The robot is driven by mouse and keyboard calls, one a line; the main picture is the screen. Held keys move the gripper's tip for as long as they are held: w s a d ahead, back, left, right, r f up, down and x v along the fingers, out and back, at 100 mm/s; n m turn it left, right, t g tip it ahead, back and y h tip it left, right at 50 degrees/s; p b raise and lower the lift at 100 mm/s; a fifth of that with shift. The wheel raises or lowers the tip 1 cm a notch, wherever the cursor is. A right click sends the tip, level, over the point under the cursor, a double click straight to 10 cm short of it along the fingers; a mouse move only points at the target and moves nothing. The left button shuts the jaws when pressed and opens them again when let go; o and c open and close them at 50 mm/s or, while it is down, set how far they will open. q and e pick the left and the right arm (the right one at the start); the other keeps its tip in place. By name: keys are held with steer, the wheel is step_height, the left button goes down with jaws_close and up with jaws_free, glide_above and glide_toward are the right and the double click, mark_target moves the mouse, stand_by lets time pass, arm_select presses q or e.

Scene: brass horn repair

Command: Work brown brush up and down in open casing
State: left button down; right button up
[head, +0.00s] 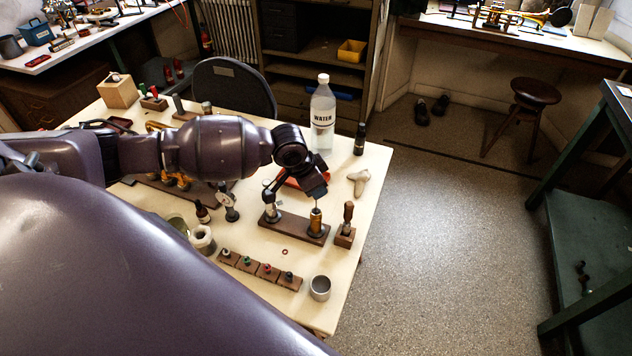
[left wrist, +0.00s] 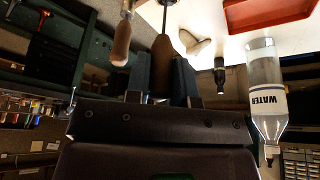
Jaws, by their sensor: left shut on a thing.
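My left gripper (head: 316,194) is shut on the brown brush (left wrist: 161,62). In the left wrist view its brown handle sits between the two fingers and its thin shaft runs away from them. In the head view the gripper is right above the brass casing (head: 315,223), which stands upright on a wooden base (head: 290,229). The thin shaft appears to run down to the casing's mouth; how deep the brush sits is hidden. A second metal part (head: 271,210) stands at the base's other end. My right gripper is not in view.
Another brown-handled tool (head: 348,213) stands in a small block close right of the casing. A metal cup (head: 320,288) and part rack (head: 260,269) are in front.

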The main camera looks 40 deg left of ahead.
arm_select(q)
steer(key=shift+r, duration=1.85)
steer(key=shift+r, duration=2.4)
